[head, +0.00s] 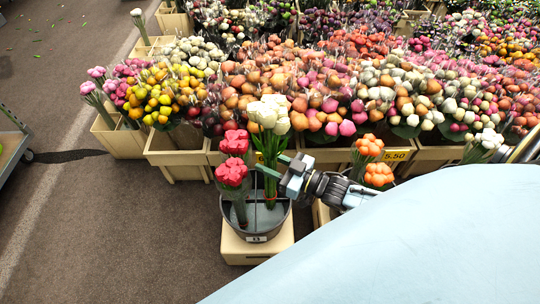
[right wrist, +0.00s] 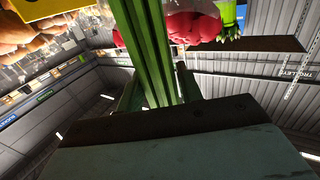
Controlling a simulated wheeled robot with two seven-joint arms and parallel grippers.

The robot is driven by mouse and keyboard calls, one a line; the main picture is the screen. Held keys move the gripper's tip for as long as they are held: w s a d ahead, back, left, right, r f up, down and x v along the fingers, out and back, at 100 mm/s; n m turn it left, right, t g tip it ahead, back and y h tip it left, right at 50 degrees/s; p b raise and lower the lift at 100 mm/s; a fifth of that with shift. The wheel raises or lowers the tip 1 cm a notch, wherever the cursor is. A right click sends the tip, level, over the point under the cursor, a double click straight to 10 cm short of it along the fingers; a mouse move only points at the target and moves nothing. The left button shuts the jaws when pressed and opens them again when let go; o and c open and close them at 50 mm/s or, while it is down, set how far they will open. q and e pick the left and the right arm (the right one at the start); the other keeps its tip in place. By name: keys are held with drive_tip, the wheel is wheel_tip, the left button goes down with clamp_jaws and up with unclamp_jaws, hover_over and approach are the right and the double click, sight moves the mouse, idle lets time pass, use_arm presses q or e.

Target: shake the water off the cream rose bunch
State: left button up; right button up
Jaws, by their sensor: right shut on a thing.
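The cream bunch (head: 269,114) stands upright over the grey bucket (head: 284,213), cream heads up and green stems down. My right gripper (head: 277,177) comes in from the right and is shut on its stems. In the right wrist view the green stems (right wrist: 152,50) run between the fingers of my right gripper (right wrist: 160,90). The lower stem ends show inside the bucket's outline; I cannot tell whether they are in the water or above it. My left gripper is not in view.
Two red bunches (head: 232,172) stand in the bucket's left side, close to the cream stems. The bucket sits on a beige block (head: 238,248). Crates (head: 175,157) packed with flowers line the back. Orange bunches (head: 378,174) stand right of my gripper. The floor (head: 130,240) at left is clear.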

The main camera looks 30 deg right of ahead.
wheel_tip(320, 180, up, 4)
drive_tip(key=shift+s+r, duration=0.1)
drive_tip(key=shift+r, duration=0.1)
drive_tip(key=shift+f, duration=2.55)
drive_tip(key=shift+r, duration=0.1)
drive_tip(key=shift+a, duration=0.1)
